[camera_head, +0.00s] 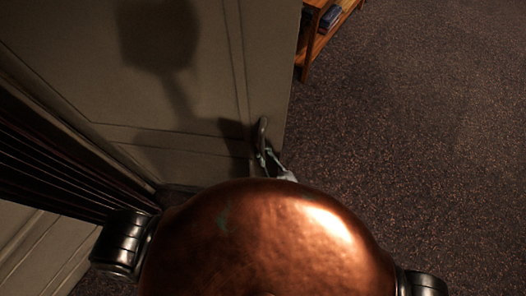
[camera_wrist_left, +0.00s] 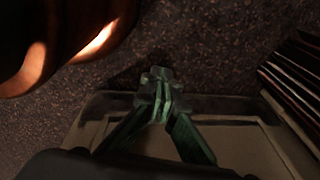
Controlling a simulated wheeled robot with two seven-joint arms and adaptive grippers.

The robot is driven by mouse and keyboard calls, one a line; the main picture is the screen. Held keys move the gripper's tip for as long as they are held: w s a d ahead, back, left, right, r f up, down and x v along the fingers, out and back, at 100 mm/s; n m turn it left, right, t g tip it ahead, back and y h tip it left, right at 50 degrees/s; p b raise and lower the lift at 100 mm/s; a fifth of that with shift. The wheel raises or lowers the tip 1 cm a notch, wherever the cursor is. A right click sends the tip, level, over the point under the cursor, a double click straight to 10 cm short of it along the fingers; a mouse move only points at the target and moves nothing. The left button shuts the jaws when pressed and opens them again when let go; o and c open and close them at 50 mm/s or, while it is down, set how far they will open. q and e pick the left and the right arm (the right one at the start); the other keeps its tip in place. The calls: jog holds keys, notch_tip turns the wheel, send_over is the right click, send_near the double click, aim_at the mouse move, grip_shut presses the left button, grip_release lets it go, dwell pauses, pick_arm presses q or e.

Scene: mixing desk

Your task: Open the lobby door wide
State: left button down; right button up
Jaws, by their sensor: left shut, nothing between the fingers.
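The grey-green panelled lobby door (camera_head: 190,90) fills the upper left of the head view, standing at an angle to the dark frame. Its metal lever handle (camera_head: 262,130) is near the door's free edge. A pale panelled surface, apparently the door (camera_wrist_left: 150,145), lies below and behind those fingers.
Dark ribbed trim (camera_head: 60,165) runs along the left, also seen at the right of the left wrist view (camera_wrist_left: 295,85). A wooden shelf (camera_head: 325,32) with a dark blue item stands beyond the door's edge. Speckled carpet (camera_head: 430,130) on the right is clear.

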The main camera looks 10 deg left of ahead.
jog(key=o, duration=0.4)
jog(key=shift+s+a, duration=0.2)
jog(key=shift+a, duration=0.25)
jog(key=shift+o, duration=0.2)
jog(key=shift+d, duration=0.15)
jog(key=shift+w, duration=0.1)
